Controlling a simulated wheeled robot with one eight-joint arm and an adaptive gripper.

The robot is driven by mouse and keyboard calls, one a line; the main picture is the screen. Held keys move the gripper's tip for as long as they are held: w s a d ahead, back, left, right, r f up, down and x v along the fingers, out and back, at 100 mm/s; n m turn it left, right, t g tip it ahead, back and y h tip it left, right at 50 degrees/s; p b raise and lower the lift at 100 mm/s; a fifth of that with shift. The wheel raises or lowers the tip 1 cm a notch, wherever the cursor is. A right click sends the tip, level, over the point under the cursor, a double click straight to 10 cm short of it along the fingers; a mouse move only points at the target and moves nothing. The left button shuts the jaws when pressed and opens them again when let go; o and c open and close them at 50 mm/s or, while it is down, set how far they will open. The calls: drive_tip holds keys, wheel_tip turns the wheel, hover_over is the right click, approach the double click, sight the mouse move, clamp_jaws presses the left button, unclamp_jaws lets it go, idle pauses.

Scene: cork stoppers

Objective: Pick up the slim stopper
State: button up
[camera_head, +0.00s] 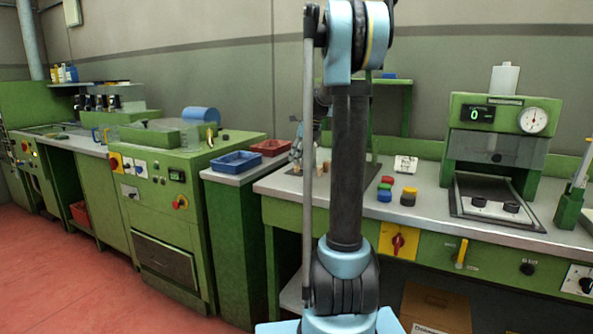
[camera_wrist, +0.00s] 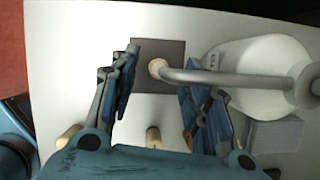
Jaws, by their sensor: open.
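My gripper (camera_wrist: 160,78) is open in the wrist view, with one finger on each side of a dark square plate. A round tan end, seemingly a cork stopper (camera_wrist: 157,67), shows over the plate between the fingers, at the tip of a grey metal rod (camera_wrist: 240,78). Another tan stopper (camera_wrist: 153,137) lies nearer the palm, and a tilted one (camera_wrist: 68,138) is at lower left. A further tan piece is partly hidden by the right finger. I cannot tell for sure which is the slim stopper.
A white rounded object (camera_wrist: 265,75) lies under the rod at right, with a grey block (camera_wrist: 275,134) below it. In the head view, blue (camera_head: 236,160) and red trays stand left of the workbench (camera_head: 440,205). Coloured pieces and a press (camera_head: 497,135) stand right.

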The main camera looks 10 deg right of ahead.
drive_tip(key=shift+x, duration=1.9)
drive_tip(key=shift+d, duration=0.1)
drive_tip(key=shift+c, duration=0.3)
drive_tip(key=c, duration=0.7)
